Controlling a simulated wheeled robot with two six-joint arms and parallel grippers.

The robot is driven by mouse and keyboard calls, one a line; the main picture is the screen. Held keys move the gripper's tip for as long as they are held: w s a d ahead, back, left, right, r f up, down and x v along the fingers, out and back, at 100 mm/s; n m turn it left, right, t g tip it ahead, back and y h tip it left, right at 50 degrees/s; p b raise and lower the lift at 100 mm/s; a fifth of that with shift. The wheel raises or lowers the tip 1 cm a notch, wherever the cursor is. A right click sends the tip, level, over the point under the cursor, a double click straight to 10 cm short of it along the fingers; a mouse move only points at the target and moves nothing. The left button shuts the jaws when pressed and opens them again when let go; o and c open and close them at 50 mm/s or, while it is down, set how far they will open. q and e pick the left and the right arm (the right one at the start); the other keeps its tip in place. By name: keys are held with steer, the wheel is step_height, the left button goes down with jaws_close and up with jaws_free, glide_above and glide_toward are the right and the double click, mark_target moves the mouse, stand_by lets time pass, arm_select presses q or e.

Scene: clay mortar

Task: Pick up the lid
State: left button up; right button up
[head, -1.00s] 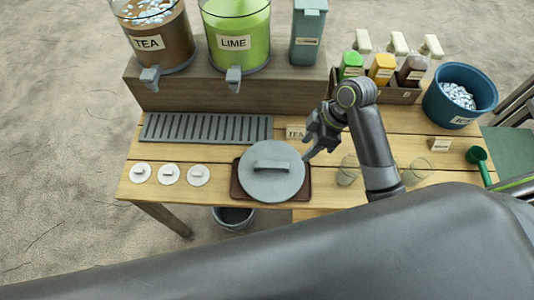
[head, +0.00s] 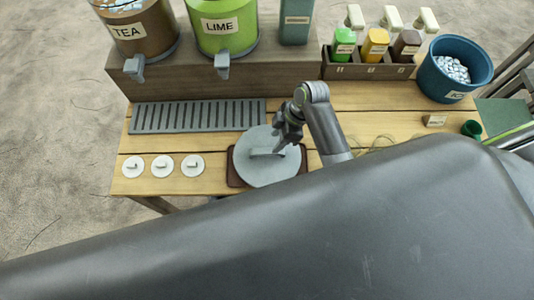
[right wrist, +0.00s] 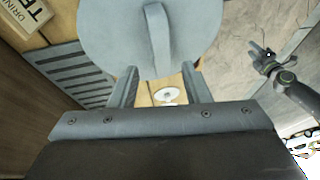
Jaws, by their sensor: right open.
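The large round grey lid (head: 262,172) with a bar handle (head: 268,152) lies flat over a brown tray (head: 236,178) near the table's front. My right gripper (head: 282,147) is open at the handle's right end in the head view. In the right wrist view the open fingers (right wrist: 161,90) are empty, and the lid (right wrist: 110,35) with its upright-looking handle (right wrist: 157,38) shows just beyond them. Whether they touch the handle cannot be told. My left gripper (right wrist: 262,58) shows small at the right of the right wrist view; its jaws are unclear.
Three small white lids (head: 162,166) lie to the left. A slotted drip tray (head: 195,116) is behind them, below the TEA (head: 135,40) and LIME (head: 222,28) dispensers. Bottles in a rack (head: 372,68) and a blue ice tub (head: 450,78) stand at the right.

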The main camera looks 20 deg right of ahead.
mark_target(269, 150)
steer(key=shift+a+f, duration=0.1)
steer(key=shift+f, duration=0.05)
steer(key=shift+a+f, duration=0.15)
steer(key=shift+f, duration=0.05)
steer(key=p+x, duration=0.1)
steer(key=x, duration=0.3)
arm_select(q)
steer(key=shift+a+r, duration=0.1)
steer(key=shift+r, duration=0.7)
arm_select(e)
steer(key=shift+a+f, duration=0.1)
steer(key=shift+f, duration=0.15)
arm_select(q)
steer(key=shift+p, duration=0.3)
arm_select(e)
steer(key=shift+f, duration=0.25)
jaws_close()
